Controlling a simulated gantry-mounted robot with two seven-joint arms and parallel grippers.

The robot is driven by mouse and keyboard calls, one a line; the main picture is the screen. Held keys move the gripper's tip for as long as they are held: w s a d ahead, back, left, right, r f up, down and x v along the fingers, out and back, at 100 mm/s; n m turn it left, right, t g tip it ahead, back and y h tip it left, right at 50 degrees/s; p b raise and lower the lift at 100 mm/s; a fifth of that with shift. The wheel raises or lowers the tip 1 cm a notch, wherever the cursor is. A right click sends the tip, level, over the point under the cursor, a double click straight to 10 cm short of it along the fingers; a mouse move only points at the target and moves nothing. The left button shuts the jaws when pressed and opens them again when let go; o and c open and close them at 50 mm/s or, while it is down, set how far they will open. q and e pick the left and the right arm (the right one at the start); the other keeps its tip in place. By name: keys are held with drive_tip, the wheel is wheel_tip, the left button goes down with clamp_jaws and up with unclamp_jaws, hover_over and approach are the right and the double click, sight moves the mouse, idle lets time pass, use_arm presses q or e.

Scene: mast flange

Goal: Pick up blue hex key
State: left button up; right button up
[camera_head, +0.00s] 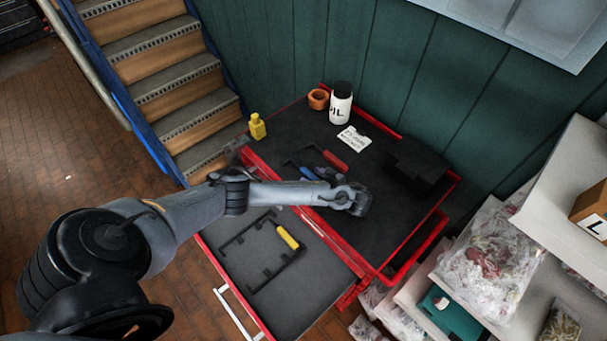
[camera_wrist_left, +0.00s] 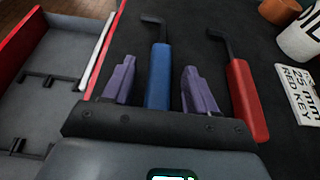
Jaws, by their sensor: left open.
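The blue hex key (camera_head: 307,173) lies on the dark top of the red tool cart. In the left wrist view its blue handle (camera_wrist_left: 159,72) shows between the two purple fingers of my left gripper (camera_wrist_left: 157,80), its dark bent tip pointing away. My left gripper is open, one finger on each side of the handle, with gaps on both sides. I cannot tell its height over the handle. In the head view my wrist partly hides the gripper. My right gripper is in neither view.
A red hex key (camera_head: 333,159) lies close beside the blue one, also in the left wrist view (camera_wrist_left: 246,95). A white label card (camera_head: 354,139), white bottle (camera_head: 340,106), orange ring (camera_head: 318,99) and yellow bottle (camera_head: 257,127) stand or lie behind. An open drawer holds a yellow-handled key (camera_head: 287,237).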

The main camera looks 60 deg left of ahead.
use_arm(q)
clamp_jaws()
idle(0.3)
